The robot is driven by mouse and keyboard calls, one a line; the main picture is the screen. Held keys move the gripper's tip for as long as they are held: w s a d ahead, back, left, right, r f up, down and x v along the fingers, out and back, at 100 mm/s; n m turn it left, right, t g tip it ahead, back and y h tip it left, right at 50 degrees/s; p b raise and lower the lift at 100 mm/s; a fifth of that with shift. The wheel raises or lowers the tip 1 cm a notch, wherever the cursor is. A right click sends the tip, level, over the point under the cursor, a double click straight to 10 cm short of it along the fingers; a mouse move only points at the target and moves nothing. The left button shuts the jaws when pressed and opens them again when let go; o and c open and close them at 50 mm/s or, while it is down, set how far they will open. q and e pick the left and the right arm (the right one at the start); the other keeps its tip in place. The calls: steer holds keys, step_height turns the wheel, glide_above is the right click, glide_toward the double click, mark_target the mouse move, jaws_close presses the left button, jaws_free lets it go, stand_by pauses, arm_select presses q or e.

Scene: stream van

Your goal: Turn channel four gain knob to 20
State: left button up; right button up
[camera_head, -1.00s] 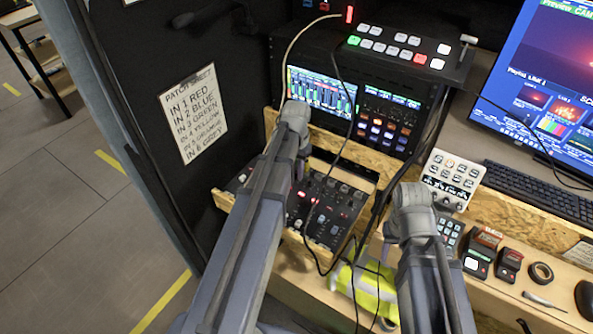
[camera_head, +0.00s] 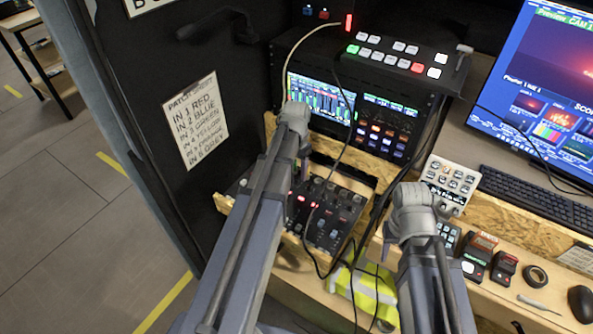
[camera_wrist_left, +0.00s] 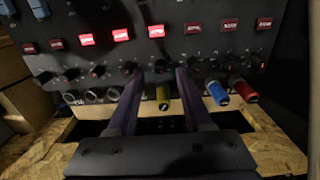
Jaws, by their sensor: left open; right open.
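The black mixer panel (camera_head: 335,217) sits in a wooden rack bay, with faders, small knobs and red lights. In the left wrist view it shows a row of small dark knobs above a row of jacks. My left gripper (camera_wrist_left: 159,76) is open, its two dark fingers reaching up to the knob row. One small knob (camera_wrist_left: 160,67) shows between the fingertips; contact cannot be told. Its channel number and setting are too small to read. A yellow plug (camera_wrist_left: 162,97) is between the fingers, lower down. In the head view my left gripper is hidden by its arm; my right gripper is out of sight.
A blue plug (camera_wrist_left: 217,93) and a red plug (camera_wrist_left: 243,91) stick out right of the fingers. Red buttons (camera_wrist_left: 120,35) sit above the knobs, some lit. Cables hang before the mixer. A wooden ledge (camera_wrist_left: 275,145) runs below; a small button panel (camera_head: 451,183) stands at right.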

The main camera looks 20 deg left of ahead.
mark_target(297, 178)
arm_select(q)
step_height(297, 178, up, 6)
steer(key=p, duration=0.4)
steer(key=shift+f+p, duration=0.2)
steer(key=shift+p, duration=0.1)
steer(key=shift+f, duration=0.1)
steer(key=s+d+m, duration=0.1)
steer(key=s+d, duration=0.7)
steer(key=d, duration=0.3)
steer(key=s+d+m+y, duration=0.1)
steer(key=s+d, duration=0.7)
steer(key=d, duration=0.3)
steer(key=shift+d, duration=0.15)
